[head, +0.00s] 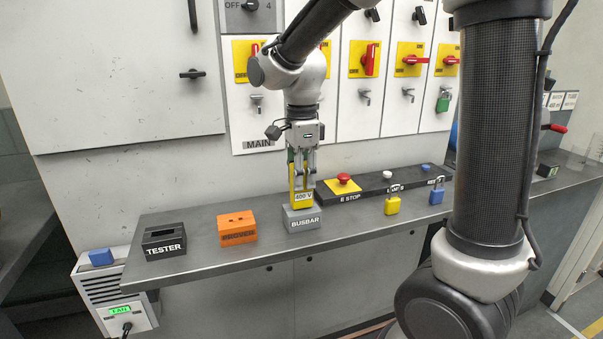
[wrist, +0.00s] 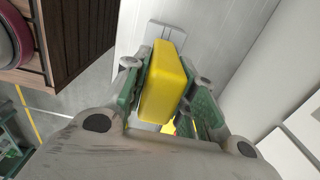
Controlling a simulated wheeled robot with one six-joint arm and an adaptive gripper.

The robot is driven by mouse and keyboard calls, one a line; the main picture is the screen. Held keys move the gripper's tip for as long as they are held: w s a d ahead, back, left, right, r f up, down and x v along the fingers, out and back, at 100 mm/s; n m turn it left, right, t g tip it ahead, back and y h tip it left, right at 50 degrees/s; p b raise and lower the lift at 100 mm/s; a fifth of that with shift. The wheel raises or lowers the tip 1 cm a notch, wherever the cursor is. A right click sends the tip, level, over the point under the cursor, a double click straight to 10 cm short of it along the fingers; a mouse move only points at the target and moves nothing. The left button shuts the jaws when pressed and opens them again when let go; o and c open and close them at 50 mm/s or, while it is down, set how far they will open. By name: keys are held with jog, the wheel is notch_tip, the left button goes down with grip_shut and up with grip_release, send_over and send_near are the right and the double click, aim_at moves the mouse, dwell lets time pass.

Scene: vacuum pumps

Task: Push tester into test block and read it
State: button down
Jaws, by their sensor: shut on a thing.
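The yellow tester (head: 302,199) stands upright at the grey block marked BUSBAR (head: 304,222), its lower end at the top of that block. Its face reads 400 V. How deep its lower end sits in the block is hidden. My gripper (head: 302,176) is above the block, shut on the tester's upper part. In the wrist view the tester (wrist: 165,83) sits between the green-padded fingers of my gripper (wrist: 168,92). The orange block (head: 237,229), its label looking like PROVER, stands left of the BUSBAR block with nothing in its top holes.
A black holder marked TESTER (head: 164,241) stands empty farther left on the grey shelf (head: 200,266). To the right is a dark rail with a red E STOP button (head: 343,178), a yellow padlock (head: 392,206) and a blue padlock (head: 437,196). Cabinets with red switches stand behind.

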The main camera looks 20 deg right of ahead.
jog(key=shift+f, duration=0.15)
dwell(0.5)
jog(key=c, duration=1.1)
grip_release()
notch_tip(320, 180, up, 12)
